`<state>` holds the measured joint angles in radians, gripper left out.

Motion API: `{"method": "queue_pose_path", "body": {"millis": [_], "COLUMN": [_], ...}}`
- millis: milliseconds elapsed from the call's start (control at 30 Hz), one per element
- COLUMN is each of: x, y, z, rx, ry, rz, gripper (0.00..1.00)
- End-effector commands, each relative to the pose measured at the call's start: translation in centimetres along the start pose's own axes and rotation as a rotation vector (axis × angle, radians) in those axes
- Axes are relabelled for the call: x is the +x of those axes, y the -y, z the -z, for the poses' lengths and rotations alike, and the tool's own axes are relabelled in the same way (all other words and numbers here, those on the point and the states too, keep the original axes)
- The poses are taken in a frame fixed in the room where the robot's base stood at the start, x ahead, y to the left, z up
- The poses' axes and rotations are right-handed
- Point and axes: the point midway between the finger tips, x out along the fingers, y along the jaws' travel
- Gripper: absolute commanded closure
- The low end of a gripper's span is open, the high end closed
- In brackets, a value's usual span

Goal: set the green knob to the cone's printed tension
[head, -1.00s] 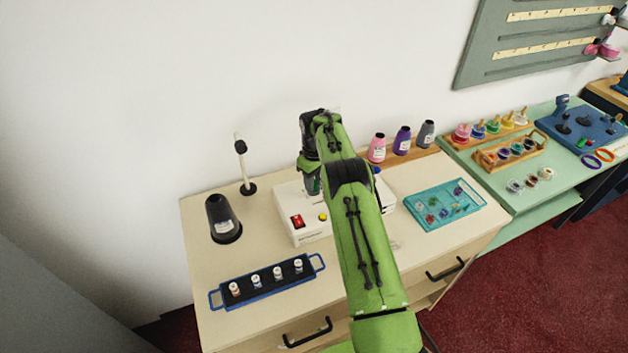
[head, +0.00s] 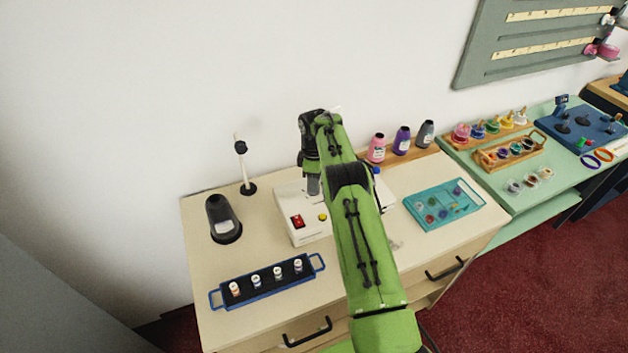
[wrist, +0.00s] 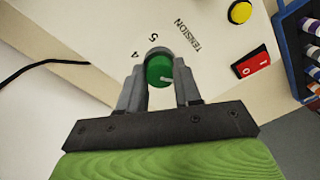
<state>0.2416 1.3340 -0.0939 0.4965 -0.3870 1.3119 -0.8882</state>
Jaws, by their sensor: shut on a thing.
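The green knob (wrist: 158,68) sits on the white machine (wrist: 95,30) beside the printed word TENSION and the digits 5 and 4. A short white mark shows on the knob's face. My gripper (wrist: 160,74) is shut on the knob, one finger on each side. In the head view my gripper (head: 313,186) is over the machine (head: 310,238), and my arm hides the knob and part of the machine. A dark cone (head: 222,218) with a pale label stands left of the machine; its print is too small to read.
A red switch (wrist: 252,66) and a yellow button (wrist: 240,12) are close to the knob. A blue rack (head: 215,298) with several small spools stands in front. A teal tray (head: 412,202) lies right of the machine. Pink, purple and grey cones stand behind.

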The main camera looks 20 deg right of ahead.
Motion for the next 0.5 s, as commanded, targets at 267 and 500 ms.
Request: {"method": "queue_pose_path", "body": {"millis": [267, 500], "x": [-0.21, -0.20], "y": [-0.10, -0.09], "z": [0.10, 0.09], "rx": [-0.011, -0.010], "ry": [-0.003, -0.003], "rz": [-0.006, -0.005], "gripper": [0.97, 0.56]}}
